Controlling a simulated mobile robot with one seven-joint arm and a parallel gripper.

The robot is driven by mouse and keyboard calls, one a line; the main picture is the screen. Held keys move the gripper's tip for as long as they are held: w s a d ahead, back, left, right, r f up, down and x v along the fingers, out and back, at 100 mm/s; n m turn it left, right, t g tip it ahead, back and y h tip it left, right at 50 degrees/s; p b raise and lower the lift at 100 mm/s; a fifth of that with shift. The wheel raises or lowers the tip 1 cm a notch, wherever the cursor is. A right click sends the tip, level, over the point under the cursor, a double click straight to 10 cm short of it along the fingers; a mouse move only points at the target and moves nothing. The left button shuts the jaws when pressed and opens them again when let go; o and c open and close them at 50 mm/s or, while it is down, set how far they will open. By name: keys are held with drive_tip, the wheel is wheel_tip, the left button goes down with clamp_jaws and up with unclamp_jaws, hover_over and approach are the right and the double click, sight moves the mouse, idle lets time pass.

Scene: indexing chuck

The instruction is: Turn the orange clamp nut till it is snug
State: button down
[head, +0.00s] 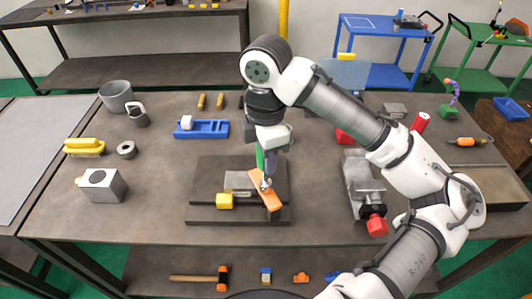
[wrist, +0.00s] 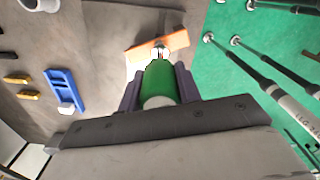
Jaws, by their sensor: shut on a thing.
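My gripper (head: 265,168) points down over the dark fixture plate (head: 205,213). It is shut on a green cylinder (wrist: 160,78), which shows between the purple-grey fingers in the wrist view; a sliver of green (head: 260,158) also shows in the head view. Just beyond the fingertips is an orange bar (head: 264,194), slanted across the fixture, with a small silver part at its middle. The orange bar also shows in the wrist view (wrist: 178,41). I cannot tell whether the green cylinder touches the silver part, or which part is the nut.
A yellow block (head: 224,201) and a grey block sit on the fixture left of the bar. A grey vise (head: 362,185) with a red knob stands to the right. A blue tray (head: 212,129) lies behind left.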

drive_tip(key=shift+m, duration=0.5)
drive_tip(key=shift+n, duration=0.3)
drive_tip(key=shift+r, duration=0.1)
drive_tip(key=shift+r, duration=0.65)
drive_tip(key=shift+r, duration=0.1)
drive_tip(key=shift+r, duration=2.45)
